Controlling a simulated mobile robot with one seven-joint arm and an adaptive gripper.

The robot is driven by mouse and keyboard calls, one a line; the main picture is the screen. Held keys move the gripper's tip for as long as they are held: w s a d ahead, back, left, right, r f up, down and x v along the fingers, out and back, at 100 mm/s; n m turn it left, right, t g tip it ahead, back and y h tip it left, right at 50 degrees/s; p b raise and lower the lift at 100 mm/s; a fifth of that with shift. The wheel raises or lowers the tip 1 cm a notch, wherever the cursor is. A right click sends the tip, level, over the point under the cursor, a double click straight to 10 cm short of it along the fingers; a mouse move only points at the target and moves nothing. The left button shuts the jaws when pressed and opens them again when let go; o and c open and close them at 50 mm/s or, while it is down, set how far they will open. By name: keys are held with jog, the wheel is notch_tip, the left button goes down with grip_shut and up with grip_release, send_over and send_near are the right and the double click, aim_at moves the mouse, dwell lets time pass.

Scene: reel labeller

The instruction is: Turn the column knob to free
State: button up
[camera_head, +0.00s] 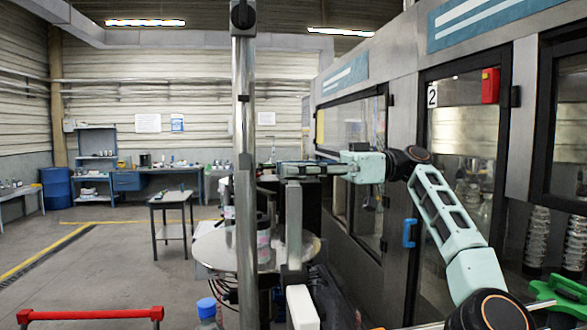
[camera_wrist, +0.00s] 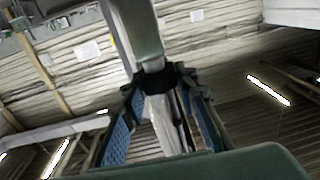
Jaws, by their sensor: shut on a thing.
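My gripper (camera_head: 284,171) reaches in from the right in the head view, level, at the top of a short metal post (camera_head: 294,225). In the wrist view its blue-padded fingers stand on both sides of a black part (camera_wrist: 155,79) and are closed on it. This part looks like the column knob, but the fingers hide most of it and I cannot tell its setting. A grey-green bar (camera_wrist: 138,30) runs up from it. A tall bright metal column (camera_head: 244,150) stands left of my gripper, with a black round fitting (camera_head: 243,15) at its top.
A round metal plate (camera_head: 215,249) lies below my gripper, around the column. The machine wall with glass doors (camera_head: 465,130) and a blue handle (camera_head: 409,233) lines the right. A red rail (camera_head: 90,315) and blue-capped bottle (camera_head: 207,308) are in front. The floor at left is open around a small table (camera_head: 172,197).

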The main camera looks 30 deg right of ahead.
jog(key=shift+n+g, duration=0.4)
jog(key=shift+g, duration=0.2)
jog(key=o, duration=1.2)
jog(key=shift+s+m+t, duration=0.1)
jog(key=shift+m+t, duration=0.8)
jog(key=shift+t, duration=0.5)
